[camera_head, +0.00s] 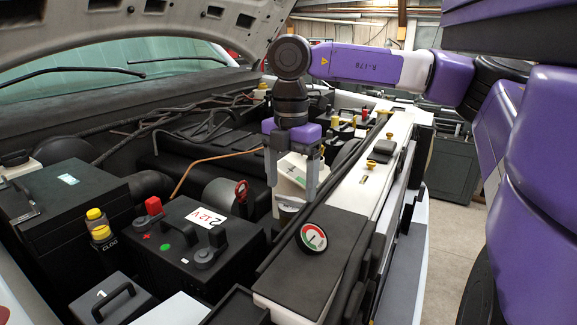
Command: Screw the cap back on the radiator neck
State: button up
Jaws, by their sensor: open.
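My gripper (291,194) points down over the front of the engine bay, its two grey fingers apart. A small grey, dark-topped cylinder (289,208) shows just below and between the fingertips. I cannot tell whether it is the cap or the neck, or whether the fingers touch its sides. A white tank (289,172) shows behind the fingers and is partly hidden by them. A dark raised fitting (381,150) sits on the long pale front panel (345,203), to the right of my gripper.
A battery (190,245) marked 12V, with raised terminals, stands at left. Yellow fasteners (370,168) protrude from the panel. The raised hood (130,22) overhangs the back left.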

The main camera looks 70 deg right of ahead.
aim_at(291, 199)
jog(key=shift+f+p, duration=0.35)
jog(key=shift+f, duration=1.75)
jog(key=c, duration=1.3)
jog(key=shift+b, duration=0.35)
jog(key=shift+f+m+b, duration=0.15)
jog(key=shift+m+b, duration=0.35)
jog(key=shift+m, duration=0.1)
jog(key=shift+m+b, duration=0.9)
jog(key=shift+m, duration=0.1)
jog(key=shift+r, duration=0.2)
